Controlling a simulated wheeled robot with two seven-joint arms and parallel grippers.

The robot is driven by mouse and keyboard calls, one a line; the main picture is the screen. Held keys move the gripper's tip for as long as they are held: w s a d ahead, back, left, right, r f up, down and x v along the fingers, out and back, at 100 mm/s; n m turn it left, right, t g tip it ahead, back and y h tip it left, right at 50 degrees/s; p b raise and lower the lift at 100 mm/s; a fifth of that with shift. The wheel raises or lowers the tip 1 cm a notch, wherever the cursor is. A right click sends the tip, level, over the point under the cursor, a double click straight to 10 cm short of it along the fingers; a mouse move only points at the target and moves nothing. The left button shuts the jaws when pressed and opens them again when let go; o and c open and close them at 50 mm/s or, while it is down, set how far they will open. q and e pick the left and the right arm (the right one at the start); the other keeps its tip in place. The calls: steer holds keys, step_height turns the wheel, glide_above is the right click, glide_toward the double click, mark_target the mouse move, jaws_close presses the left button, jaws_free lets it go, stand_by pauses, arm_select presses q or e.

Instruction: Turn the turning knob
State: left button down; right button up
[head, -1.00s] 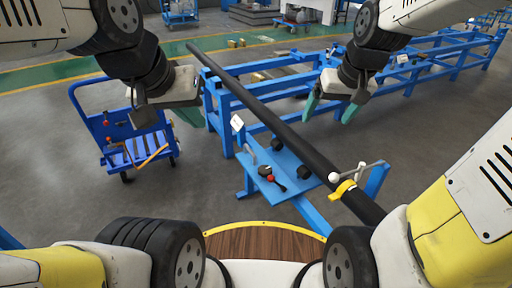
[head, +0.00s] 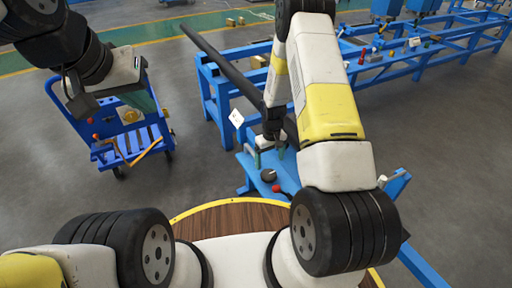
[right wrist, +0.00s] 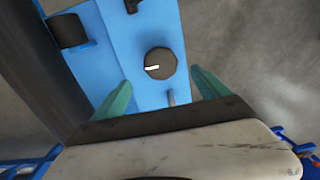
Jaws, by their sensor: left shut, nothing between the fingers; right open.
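The turning knob (right wrist: 160,64) is a dark round knob with a white mark, on a blue panel (right wrist: 115,60) in the right wrist view. In the head view the knob (head: 268,174) shows on the blue panel, just below my right gripper. My right gripper (head: 270,152) is open above the panel. In the right wrist view its green fingers (right wrist: 160,90) stand apart on either side of the knob's line, with nothing between them, and the knob lies beyond them. My left gripper (head: 143,100) is shut and empty at the left, near the blue cart.
A long black pipe (head: 215,58) lies across the blue frame (head: 205,100), partly hidden by my right arm. A red knob (head: 276,188) sits on the panel near the turning knob. A blue cart (head: 128,140) stands at the left. Grey floor lies clear between.

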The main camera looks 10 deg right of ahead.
mark_target(269, 174)
step_height(269, 174, down, 8)
steer(key=shift+f, duration=0.15)
stand_by(0.3)
steer(key=c, duration=1.4)
